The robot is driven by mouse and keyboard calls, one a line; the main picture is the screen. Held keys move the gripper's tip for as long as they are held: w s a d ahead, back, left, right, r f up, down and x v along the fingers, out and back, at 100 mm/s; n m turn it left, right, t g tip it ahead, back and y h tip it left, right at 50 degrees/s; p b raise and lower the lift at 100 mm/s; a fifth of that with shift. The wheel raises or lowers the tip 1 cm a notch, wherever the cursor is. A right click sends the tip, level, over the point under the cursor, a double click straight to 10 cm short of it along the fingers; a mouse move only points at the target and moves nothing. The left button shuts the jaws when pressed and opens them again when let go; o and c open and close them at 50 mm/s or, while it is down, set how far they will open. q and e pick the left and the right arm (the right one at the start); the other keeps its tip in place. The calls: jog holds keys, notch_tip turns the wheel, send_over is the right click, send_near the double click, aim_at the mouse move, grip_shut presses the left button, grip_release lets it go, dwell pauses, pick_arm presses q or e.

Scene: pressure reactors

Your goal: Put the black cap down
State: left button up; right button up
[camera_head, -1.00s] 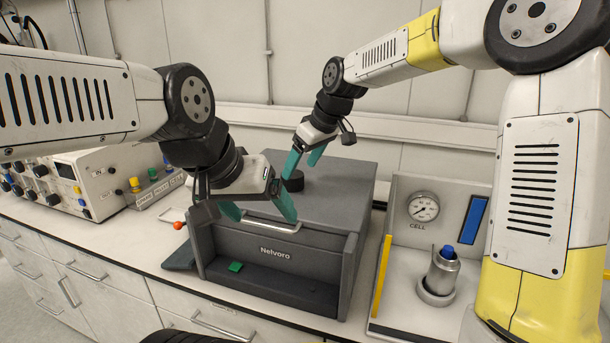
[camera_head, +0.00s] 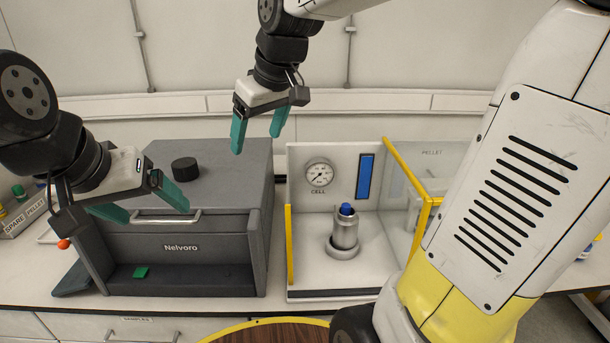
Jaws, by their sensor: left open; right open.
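The black cap (camera_head: 185,169) is a short dark cylinder. It stands on the flat top of the grey Nelvoro box (camera_head: 222,163), towards the middle of that top. My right gripper (camera_head: 256,143) is open and empty, raised above and to the right of the cap, clear of it. My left gripper (camera_head: 158,213) is open at the front of the box, close to its silver handle (camera_head: 167,217). I cannot tell whether its fingers touch the handle.
Right of the box is the CELL stand with a gauge (camera_head: 319,174), a blue strip (camera_head: 365,176) and a metal vessel with a blue top (camera_head: 345,232). A yellow-framed clear panel (camera_head: 405,190) stands beside it. A small green piece (camera_head: 141,272) lies in the box's front opening.

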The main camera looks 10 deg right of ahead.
jog(key=s+d+f+m, duration=0.2)
jog(key=s+d+m, duration=0.1)
jog(key=s, duration=0.3)
jog(key=s+d+f+m+t, duration=0.1)
jog(key=s+d+f+m, duration=0.2)
jog(key=s+d, duration=0.3)
jog(key=shift+s+d, duration=0.3)
jog(key=shift+s, duration=0.45)
